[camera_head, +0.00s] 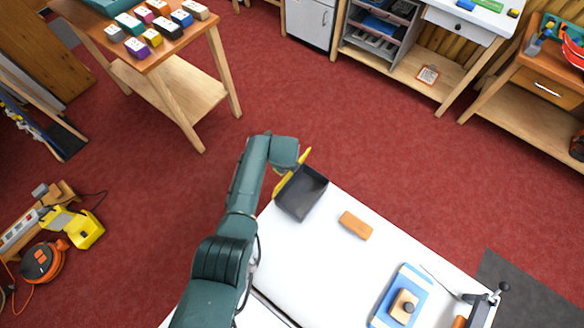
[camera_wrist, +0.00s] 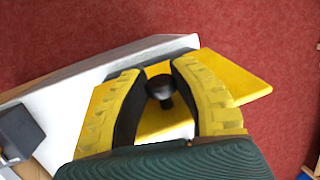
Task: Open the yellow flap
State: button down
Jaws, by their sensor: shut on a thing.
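The yellow flap (camera_head: 305,157) shows as a narrow strip at the upper-left side of an open-topped black box (camera_head: 303,191) on the white bench corner. My arm hides part of it, and I cannot tell its angle exactly. In the wrist view the flap (camera_wrist: 232,78) is a yellow panel with a black knob (camera_wrist: 160,88) on it. My gripper (camera_wrist: 158,98) has its yellow ribbed fingers on both sides of the knob and is shut on it. In the head view the fingers are mostly hidden behind my wrist.
The white bench top (camera_head: 310,260) bears an orange block (camera_head: 356,225) near the box, and a blue pad (camera_head: 413,284) with a wooden, knobbed piece (camera_head: 403,305). Red floor is clear beyond the bench corner. A wooden table (camera_head: 165,48) with several small coloured blocks stands at upper left.

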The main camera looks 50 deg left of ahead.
jog(key=shift+a+f+b, duration=0.15)
jog(key=shift+a+b, duration=0.75)
jog(key=shift+a, duration=0.35)
jog(key=c, duration=0.8)
grip_release()
jog(key=shift+s+a, duration=0.2)
jog(key=v, duration=1.2)
jog(key=shift+d, duration=0.25)
jog(key=shift+f, duration=0.1)
